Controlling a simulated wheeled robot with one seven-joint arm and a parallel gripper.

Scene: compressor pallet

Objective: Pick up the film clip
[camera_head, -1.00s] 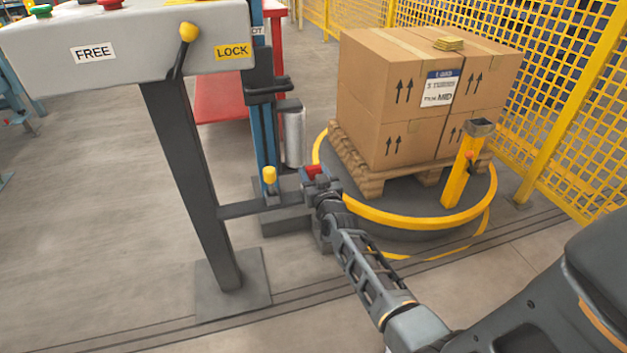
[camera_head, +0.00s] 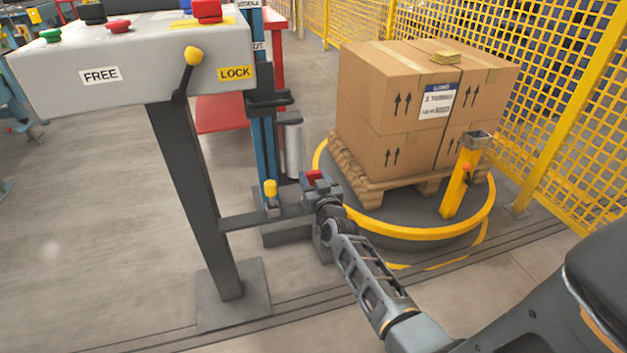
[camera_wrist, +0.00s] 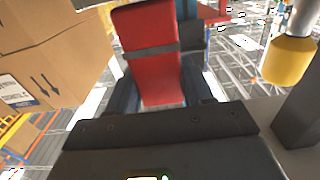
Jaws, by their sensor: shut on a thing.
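The film clip (camera_wrist: 155,75) is a red block with a dark band across it, seen close up in the wrist view. My gripper (camera_wrist: 163,98) is shut on it, with a dark finger on each side of its lower part. In the head view the red clip (camera_head: 314,177) shows at the end of my arm, beside the blue mast and above the grey bracket. My gripper (camera_head: 318,188) is small there and partly hidden by my own wrist. I cannot tell whether the clip still touches the bracket.
A yellow-knobbed post (camera_head: 270,190) stands just left of the clip. Stacked cartons (camera_head: 425,105) on a pallet sit on the yellow-rimmed turntable (camera_head: 420,232) to the right. A yellow post (camera_head: 460,180) stands there too. The FREE/LOCK control box (camera_head: 130,60) is at upper left.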

